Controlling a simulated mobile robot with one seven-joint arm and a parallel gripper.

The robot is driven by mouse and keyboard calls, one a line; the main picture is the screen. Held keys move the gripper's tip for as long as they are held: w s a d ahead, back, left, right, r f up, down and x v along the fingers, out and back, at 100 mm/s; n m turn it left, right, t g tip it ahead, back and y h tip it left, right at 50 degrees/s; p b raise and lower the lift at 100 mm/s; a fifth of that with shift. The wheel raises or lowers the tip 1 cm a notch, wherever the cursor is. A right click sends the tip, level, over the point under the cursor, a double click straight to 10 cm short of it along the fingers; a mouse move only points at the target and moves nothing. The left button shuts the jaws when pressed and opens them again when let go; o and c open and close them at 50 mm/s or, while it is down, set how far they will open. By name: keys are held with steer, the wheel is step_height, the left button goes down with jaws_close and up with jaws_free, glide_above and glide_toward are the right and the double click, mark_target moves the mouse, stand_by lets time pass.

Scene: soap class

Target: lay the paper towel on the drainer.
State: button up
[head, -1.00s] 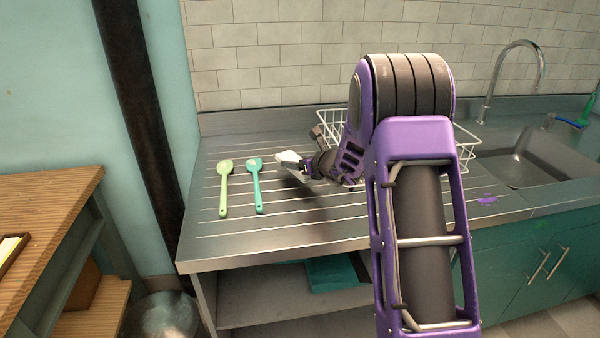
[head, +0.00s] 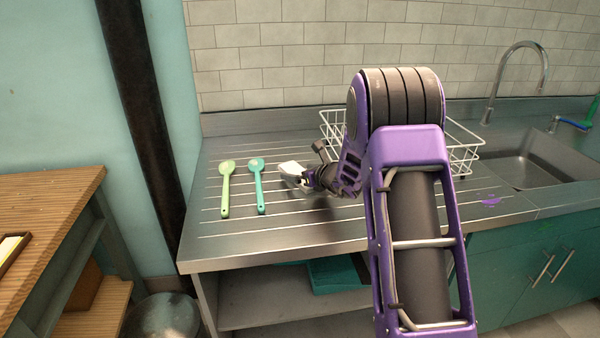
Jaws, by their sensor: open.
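The drainer (head: 237,237) is a ribbed steel draining surface to the left of the sink. A small white folded piece, which looks like the paper towel (head: 291,167), is at the tips of my gripper (head: 300,178), right of the teal spoon. My gripper is low over the drainer, and its jaws are small and partly hidden by the wrist. I cannot tell whether the towel touches the steel or the fingers.
A light green spoon (head: 226,188) and a teal spoon (head: 259,186) lie on the drainer's left part. A white wire rack (head: 465,155) stands behind my arm. The sink (head: 540,160) with its tap (head: 517,60) is at the right. The drainer's front left is clear.

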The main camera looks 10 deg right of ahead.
steer(key=shift+r, duration=0.15)
steer(key=v, duration=1.2)
steer(key=shift+d+p, duration=0.1)
steer(key=shift+p, duration=0.2)
